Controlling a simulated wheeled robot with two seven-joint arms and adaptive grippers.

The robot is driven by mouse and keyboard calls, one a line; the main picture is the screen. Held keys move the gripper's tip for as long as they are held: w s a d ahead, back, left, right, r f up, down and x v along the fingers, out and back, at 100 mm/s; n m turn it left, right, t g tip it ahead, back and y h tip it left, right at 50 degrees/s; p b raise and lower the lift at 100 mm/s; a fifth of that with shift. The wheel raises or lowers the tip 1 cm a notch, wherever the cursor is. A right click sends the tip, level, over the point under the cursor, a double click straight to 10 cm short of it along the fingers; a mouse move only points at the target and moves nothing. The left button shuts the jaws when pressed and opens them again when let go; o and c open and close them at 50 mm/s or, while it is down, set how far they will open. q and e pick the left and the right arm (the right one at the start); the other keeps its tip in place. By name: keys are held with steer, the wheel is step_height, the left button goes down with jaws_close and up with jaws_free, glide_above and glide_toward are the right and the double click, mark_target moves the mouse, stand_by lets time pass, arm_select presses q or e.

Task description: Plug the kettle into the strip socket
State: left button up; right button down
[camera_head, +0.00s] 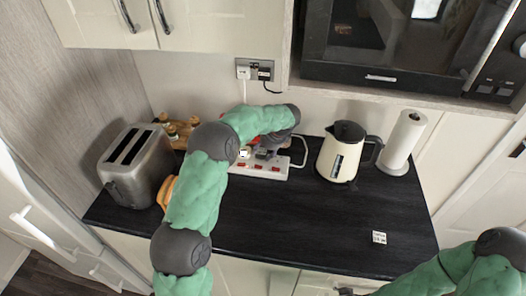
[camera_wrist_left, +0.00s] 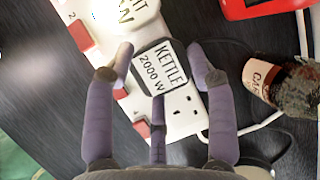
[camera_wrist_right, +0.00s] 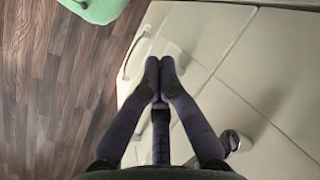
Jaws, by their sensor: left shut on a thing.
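The cream kettle (camera_head: 337,158) with a black lid stands upright on the dark worktop, right of the white strip socket (camera_head: 270,175). The strip has red switches and also shows in the left wrist view (camera_wrist_left: 183,122). My left gripper (camera_head: 265,152) is over the strip, shut on the plug labelled "KETTLE 2000 W" (camera_wrist_left: 160,68). The plug overlaps the strip beside an outlet with bare holes; I cannot tell whether its pins are in. Another labelled plug (camera_wrist_left: 128,10) is farther along the strip. My right gripper (camera_wrist_right: 160,68) is shut and empty, low before the cabinet fronts.
A steel toaster (camera_head: 138,170) stands at the left, with spice jars (camera_head: 180,130) behind. One jar (camera_wrist_left: 272,85) and a red object (camera_wrist_left: 255,8) are close to my left gripper. A paper roll (camera_head: 403,138) stands right. The front worktop is mostly clear, with a small card (camera_head: 379,237).

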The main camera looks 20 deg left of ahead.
arm_select(q)
steer(key=shift+s+d+f, duration=0.1)
steer(key=shift+s+f, duration=0.1)
steer(key=shift+f, duration=0.35)
steer(key=shift+s+d+f, duration=0.1)
steer(key=shift+s+f, duration=0.1)
steer(key=shift+f, duration=0.35)
steer(key=shift+c, duration=1)
steer(key=o, duration=1.2)
steer(key=shift+c, duration=0.2)
steer(key=o, duration=0.3)
steer(key=shift+w+a+f, duration=0.1)
steer(key=shift+w+f, duration=0.05)
steer(key=shift+w+a+f, duration=0.1)
steer(key=shift+w, duration=0.15)
steer(key=shift+s+r, duration=0.1)
steer(key=shift+r, duration=0.35)
steer(key=shift+r, duration=0.1)
